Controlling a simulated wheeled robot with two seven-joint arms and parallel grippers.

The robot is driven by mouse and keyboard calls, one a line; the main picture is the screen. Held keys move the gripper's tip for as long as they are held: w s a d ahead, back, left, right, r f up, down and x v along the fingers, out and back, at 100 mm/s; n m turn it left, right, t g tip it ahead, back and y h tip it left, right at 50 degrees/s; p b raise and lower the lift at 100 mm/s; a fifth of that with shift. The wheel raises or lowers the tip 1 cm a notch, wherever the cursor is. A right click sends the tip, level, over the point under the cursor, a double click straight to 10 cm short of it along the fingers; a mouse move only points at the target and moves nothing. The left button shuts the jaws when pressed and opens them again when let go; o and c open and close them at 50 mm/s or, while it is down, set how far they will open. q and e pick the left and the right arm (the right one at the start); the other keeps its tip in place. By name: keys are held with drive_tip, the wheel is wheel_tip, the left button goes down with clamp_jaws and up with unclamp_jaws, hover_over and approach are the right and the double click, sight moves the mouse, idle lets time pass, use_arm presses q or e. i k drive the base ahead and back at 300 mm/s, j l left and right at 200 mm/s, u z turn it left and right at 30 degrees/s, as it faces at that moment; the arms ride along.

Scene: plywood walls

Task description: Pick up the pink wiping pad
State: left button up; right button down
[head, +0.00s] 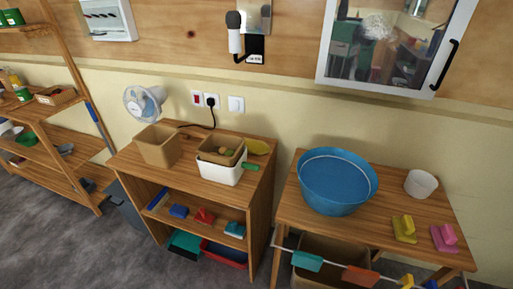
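The pink wiping pad (444,238) lies on the right end of the right wooden table (390,218), near its front right corner. It has a flat base with a raised block-like grip on top. A similar yellow wiping pad (404,229) lies just to its left, apart from it. Neither of my grippers shows in the head view, and nothing touches the pink pad.
A large blue basin (337,183) and a white cup (420,184) stand on the same table. Cloths hang on a rail (335,265) along its front. A wooden shelf unit (200,190) stands left, with a gap between. Grey floor (120,260) is clear at lower left.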

sight(445, 238)
drive_tip(key=z, duration=1.9)
